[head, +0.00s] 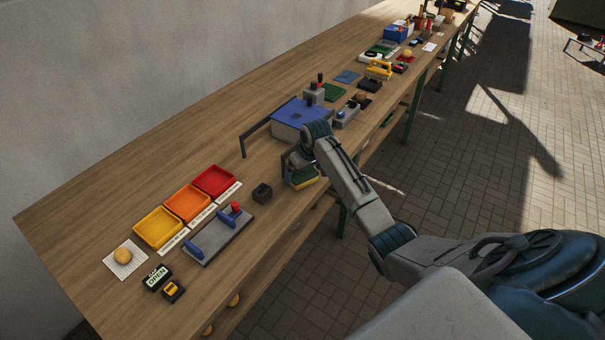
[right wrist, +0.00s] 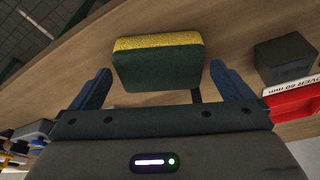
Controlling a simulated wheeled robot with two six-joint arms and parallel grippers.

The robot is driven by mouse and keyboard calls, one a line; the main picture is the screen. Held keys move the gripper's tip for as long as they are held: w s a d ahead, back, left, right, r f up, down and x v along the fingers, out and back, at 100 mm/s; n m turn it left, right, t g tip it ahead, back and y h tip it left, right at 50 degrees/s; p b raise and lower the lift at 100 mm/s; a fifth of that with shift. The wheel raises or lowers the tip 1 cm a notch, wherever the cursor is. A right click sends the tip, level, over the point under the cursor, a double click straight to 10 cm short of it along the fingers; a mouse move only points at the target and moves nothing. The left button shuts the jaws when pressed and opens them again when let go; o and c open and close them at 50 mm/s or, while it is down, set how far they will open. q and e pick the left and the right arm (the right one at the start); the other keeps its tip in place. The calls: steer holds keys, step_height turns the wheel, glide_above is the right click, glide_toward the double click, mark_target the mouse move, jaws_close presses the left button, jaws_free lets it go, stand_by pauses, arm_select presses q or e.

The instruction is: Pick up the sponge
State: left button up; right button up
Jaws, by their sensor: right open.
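The sponge (head: 303,178), yellow with a dark green side, lies on the wooden table near its front edge, partly hidden by my right gripper in the head view. In the right wrist view the sponge (right wrist: 157,65) sits ahead of and between the two blue fingers. My right gripper (head: 292,164) is open, with visible room on each side of the sponge. I see no finger touching it. My left gripper is not in view.
A dark block (head: 262,193) stands left of the sponge. A blue-topped box (head: 300,113) stands behind my right gripper, with a dark bracket (head: 243,146) beside it. Yellow, orange and red trays (head: 214,180) lie further left. Bare table lies between the bracket and the trays.

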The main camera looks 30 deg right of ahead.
steer(key=shift+x, duration=1.1)
steer(key=c, duration=0.9)
steer(key=shift+o, duration=0.2)
steer(key=shift+r, duration=0.1)
steer(key=shift+r+b, duration=0.35)
steer(key=shift+r, duration=0.15)
steer(key=shift+w+b+v, duration=0.2)
steer(key=shift+b+v, duration=0.5)
steer(key=shift+v, duration=0.45)
steer(key=s+a+r+b, duration=0.1)
steer(key=s+a+b, duration=0.2)
steer(key=s+a, duration=0.5)
steer(key=s, duration=0.5)
steer(key=shift+s+a+r, duration=0.2)
steer(key=shift+s+r, duration=0.05)
steer(key=shift+r, duration=0.1)
